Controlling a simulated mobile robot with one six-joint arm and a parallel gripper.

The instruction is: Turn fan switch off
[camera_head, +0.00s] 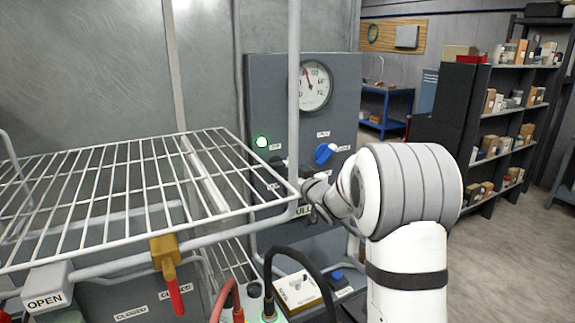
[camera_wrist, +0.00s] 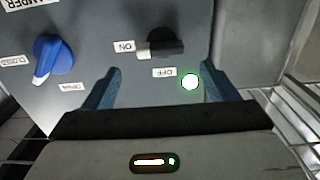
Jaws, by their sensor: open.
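The fan switch (camera_wrist: 160,47) is a black lever knob on a grey panel. In the wrist view it lies sideways, with an ON label (camera_wrist: 124,46) at its left end and an OFF label (camera_wrist: 164,72) below it. The lever lies in line with the ON label. A green lamp (camera_wrist: 190,82) is lit beside OFF; it also shows in the head view (camera_head: 262,142). My gripper (camera_wrist: 158,68) is open and empty, its two fingers apart on either side below the knob, not seen touching it. In the head view my wrist largely hides the gripper.
A blue knob (camera_wrist: 52,58) sits beside the switch on the panel (camera_head: 345,90), under a round gauge (camera_head: 315,86). A white wire rack (camera_head: 130,185) and its upright stand close to my gripper. Shelving (camera_head: 480,130) stands at the right.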

